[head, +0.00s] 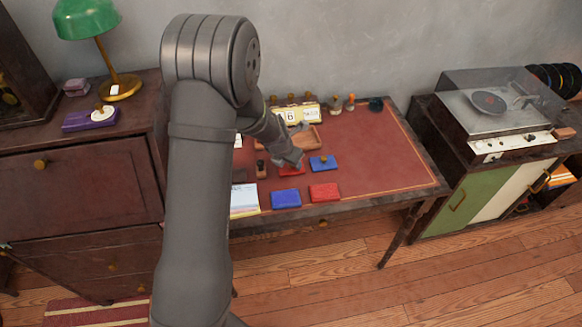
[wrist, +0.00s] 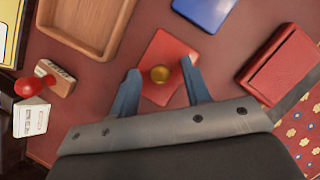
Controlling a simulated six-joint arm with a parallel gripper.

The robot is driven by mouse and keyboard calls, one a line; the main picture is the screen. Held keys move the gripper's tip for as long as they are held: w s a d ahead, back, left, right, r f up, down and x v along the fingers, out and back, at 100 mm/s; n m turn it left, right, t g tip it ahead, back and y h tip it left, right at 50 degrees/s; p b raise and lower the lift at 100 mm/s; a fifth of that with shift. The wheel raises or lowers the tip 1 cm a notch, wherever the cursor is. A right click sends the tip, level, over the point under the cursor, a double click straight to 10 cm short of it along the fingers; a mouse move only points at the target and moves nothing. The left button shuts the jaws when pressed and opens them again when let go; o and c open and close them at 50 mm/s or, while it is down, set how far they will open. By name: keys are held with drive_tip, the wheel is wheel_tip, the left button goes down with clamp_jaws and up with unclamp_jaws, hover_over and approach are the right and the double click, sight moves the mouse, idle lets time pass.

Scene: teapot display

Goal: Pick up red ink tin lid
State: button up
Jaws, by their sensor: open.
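The red ink tin lid (wrist: 165,50) is a flat red plate with a round brass knob (wrist: 160,74), lying on the desk's red top. It shows partly in the head view (head: 291,170), with my gripper over it. My gripper (wrist: 160,70) is open, its two grey-blue fingers on either side of the knob in the wrist view. Nothing is held, and I cannot tell how high the fingertips are above the lid. The red ink tin (head: 324,191) sits at the desk's front, right of the blue tin (head: 286,198); it also shows in the wrist view (wrist: 285,68).
A blue lid (head: 323,162) lies just right of the red lid. A wooden tray (wrist: 108,38) is close behind. Stamps, one red-handled (wrist: 28,84), stand at the left. A pad of paper (head: 245,200) lies front left.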

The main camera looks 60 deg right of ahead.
drive_tip(key=shift+c, duration=0.4)
clamp_jaws()
